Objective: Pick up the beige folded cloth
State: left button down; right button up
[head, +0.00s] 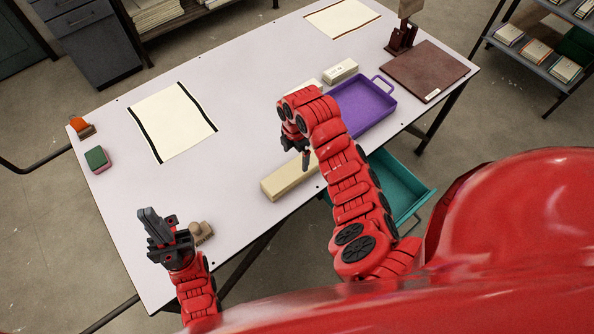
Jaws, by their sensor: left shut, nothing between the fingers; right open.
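A long, narrow beige block (284,181), which may be the folded cloth, lies near the table's front edge; its right end is hidden behind my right arm. My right gripper (298,152) is open and empty, pointing down over or just beside the far side of this beige piece. I cannot tell whether it touches it. My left gripper (150,222) is shut and empty at the table's near left, well away from the beige piece.
A purple tray (386,104), a cream box (341,70) and a brown board (425,72) are at the right. A cream sheet with black edges (172,120) lies left. A small tan object (201,233) is beside my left gripper. A teal bin (403,186) sits below the edge.

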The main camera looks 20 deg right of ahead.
aim_at(298, 167)
jog(key=shift+s+d+f+p, duration=0.1)
jog(key=shift+f+p, duration=0.2)
jog(key=shift+f, duration=0.9)
jog(key=shift+d+f+p, duration=0.1)
jog(key=shift+f+p, duration=0.7)
jog(key=shift+f, duration=0.1)
jog(key=shift+d+f, duration=0.15)
jog(key=shift+f, duration=0.7)
jog(key=shift+f+p, duration=0.4)
jog(key=shift+f, duration=0.45)
jog(key=c, duration=1.3)
jog(key=shift+r, duration=0.15)
